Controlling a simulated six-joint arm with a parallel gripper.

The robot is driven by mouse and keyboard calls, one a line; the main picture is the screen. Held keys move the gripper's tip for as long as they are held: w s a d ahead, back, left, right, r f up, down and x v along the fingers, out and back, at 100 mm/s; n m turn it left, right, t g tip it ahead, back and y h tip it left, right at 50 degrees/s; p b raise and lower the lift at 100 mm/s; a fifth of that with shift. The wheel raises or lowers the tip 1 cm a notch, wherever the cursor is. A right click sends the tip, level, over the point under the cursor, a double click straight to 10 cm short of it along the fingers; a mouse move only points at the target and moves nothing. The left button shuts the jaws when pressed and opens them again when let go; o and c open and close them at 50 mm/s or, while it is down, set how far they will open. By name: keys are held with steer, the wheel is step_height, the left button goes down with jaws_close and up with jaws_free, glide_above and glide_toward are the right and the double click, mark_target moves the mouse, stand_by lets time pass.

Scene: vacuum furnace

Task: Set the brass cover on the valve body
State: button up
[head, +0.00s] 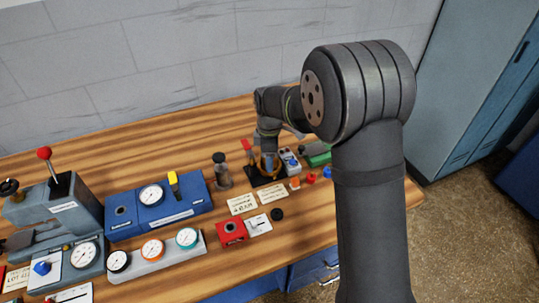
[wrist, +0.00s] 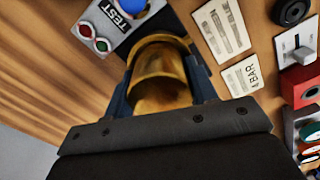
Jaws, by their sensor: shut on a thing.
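My gripper (wrist: 160,85) is shut on the brass cover (wrist: 160,68), a rounded golden piece between its two dark blue fingers in the wrist view. In the head view, my gripper (head: 268,155) is low over the back right part of the bench, above a black base (head: 263,181). A red-topped upright part (head: 247,145) stands beside it. The black base also shows behind the cover in the wrist view. The valve body cannot be clearly made out; my gripper and the cover hide what is below. I cannot tell whether the cover touches anything.
A grey box with a blue knob (head: 289,160) stands close right of my gripper. A dark cylinder (head: 221,172) stands to its left. Paper labels (head: 242,204), a red block (head: 231,232) and a blue gauge box (head: 160,207) are nearer the front and left. The bench's back left is clear.

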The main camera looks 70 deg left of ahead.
stand_by(0.4)
steer(key=o, duration=1.6)
steer(key=shift+r, duration=3.7)
steer(key=shift+f, duration=3.3)
steer(key=shift+r, duration=0.1)
